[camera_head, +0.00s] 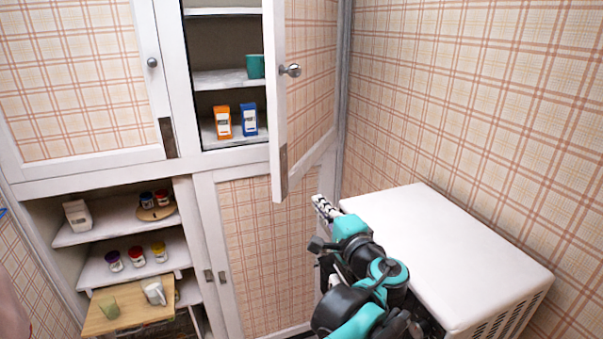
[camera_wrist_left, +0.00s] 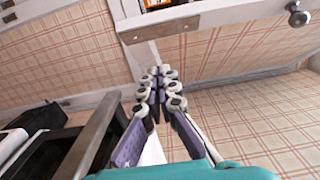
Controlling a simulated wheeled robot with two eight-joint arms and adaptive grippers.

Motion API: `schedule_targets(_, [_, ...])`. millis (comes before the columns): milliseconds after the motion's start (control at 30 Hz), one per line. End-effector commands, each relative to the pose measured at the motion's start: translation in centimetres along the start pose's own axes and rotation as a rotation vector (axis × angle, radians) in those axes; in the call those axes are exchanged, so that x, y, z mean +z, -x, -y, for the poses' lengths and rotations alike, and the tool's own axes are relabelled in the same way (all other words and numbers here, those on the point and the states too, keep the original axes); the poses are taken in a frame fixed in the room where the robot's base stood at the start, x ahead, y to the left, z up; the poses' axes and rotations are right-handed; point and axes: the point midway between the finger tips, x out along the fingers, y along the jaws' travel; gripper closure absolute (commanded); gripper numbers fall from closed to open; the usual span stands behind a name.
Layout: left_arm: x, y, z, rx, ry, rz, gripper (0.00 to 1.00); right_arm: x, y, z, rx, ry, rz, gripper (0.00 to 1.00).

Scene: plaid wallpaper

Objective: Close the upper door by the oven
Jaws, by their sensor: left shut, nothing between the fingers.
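The upper cabinet door (camera_head: 310,65) has a white frame, a plaid panel and a round metal knob (camera_head: 290,70). It stands open, swung outward on its right side, with the shelves visible to its left. In the left wrist view its underside and frame (camera_wrist_left: 225,14) cross the top, with the knob (camera_wrist_left: 299,17) at the upper right. My left gripper (camera_head: 323,208) is shut and empty, below and to the right of the door's lower corner, apparently apart from it. Its fingers meet in the left wrist view (camera_wrist_left: 161,76). My right gripper is not in view.
The white-topped oven (camera_head: 455,250) stands at right beside my left arm; its metal handle (camera_wrist_left: 98,135) shows in the wrist view. Lower shelves hold jars (camera_head: 136,257).

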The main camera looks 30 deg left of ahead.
Motion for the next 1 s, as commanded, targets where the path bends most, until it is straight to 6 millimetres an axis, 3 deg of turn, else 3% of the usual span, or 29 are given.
schedule_targets(267, [0.1,-2.1,0.1,0.000,0.000,0.004,1.00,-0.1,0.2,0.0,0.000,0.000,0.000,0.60])
schedule_targets(667, [0.2,-10.5,0.1,0.000,0.000,0.004,1.00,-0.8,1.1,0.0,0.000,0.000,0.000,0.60])
schedule_targets(800, [1.9,-11.8,0.1,0.000,0.000,0.004,1.00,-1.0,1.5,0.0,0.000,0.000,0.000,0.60])
schedule_targets(1000, [2.8,-12.8,0.0,0.000,0.000,0.002,1.00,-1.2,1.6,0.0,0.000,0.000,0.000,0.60])
